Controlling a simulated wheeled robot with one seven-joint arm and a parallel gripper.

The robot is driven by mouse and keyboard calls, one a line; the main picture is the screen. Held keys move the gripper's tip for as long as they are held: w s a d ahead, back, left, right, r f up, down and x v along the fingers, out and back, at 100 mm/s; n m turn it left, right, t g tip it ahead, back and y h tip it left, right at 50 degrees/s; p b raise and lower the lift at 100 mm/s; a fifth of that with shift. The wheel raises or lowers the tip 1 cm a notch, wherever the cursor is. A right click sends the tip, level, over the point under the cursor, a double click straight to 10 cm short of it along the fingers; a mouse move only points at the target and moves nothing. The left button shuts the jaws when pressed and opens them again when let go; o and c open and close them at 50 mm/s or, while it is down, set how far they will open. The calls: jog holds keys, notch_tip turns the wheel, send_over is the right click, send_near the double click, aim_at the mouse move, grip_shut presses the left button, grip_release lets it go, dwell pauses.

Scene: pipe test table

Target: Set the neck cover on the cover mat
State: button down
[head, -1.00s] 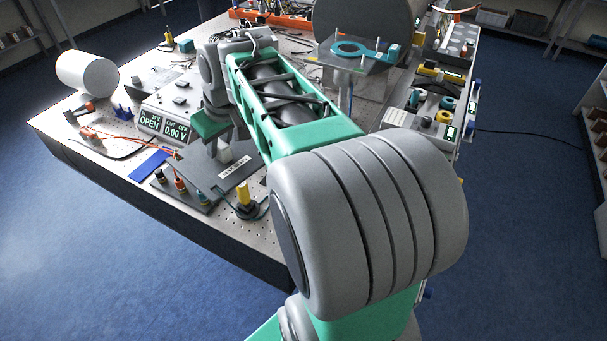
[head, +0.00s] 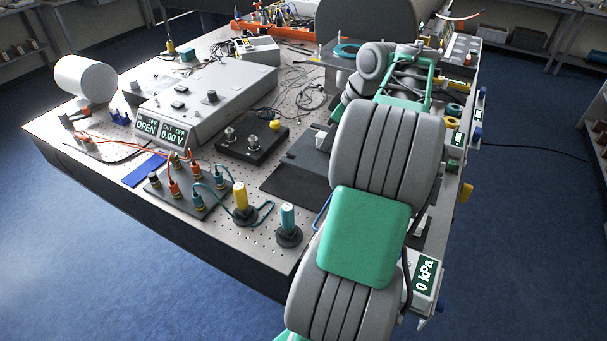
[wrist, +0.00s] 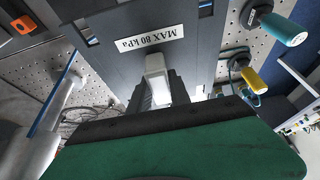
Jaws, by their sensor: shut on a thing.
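The neck cover, seemingly the dark grey plate with a white "MAX 80 kPa" label (wrist: 155,43), hangs from my gripper (wrist: 158,88). The jaws are shut on its pale block-shaped handle (wrist: 156,72). In the head view my arm hides most of the gripper, and the plate (head: 308,152) shows just left of the arm. A black flat sheet (head: 290,188), probably the cover mat, lies on the perforated table below and in front of the plate. I cannot tell whether the plate touches it.
Teal (head: 288,222) and yellow (head: 240,196) posts stand near the front edge. A black box with two terminals (head: 250,140) and a grey supply unit (head: 205,98) are to the left. A blue pad (head: 147,168) lies farther left. A pressure readout (head: 425,278) sits at the right edge.

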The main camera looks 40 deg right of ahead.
aim_at(309, 151)
jog(key=w+a+f, duration=0.1)
jog(key=f, duration=0.1)
jog(key=w+a+f, duration=0.3)
jog(key=f, duration=0.1)
jog(key=shift+w+a+f+b, duration=0.25)
jog(key=shift+w+a+b, duration=0.05)
jog(key=shift+w+b, duration=0.1)
notch_tip(309, 151, down, 3)
jog(key=shift+a+r, duration=0.1)
jog(key=shift+r, duration=0.05)
jog(key=shift+f, duration=0.4)
jog(key=c, duration=1.2)
grip_release()
jog(key=shift+r, duration=0.35)
jog(key=p+v, duration=0.1)
jog(key=v, duration=1)
jog(key=shift+s+r+p, duration=0.25)
jog(key=shift+p, duration=0.05)
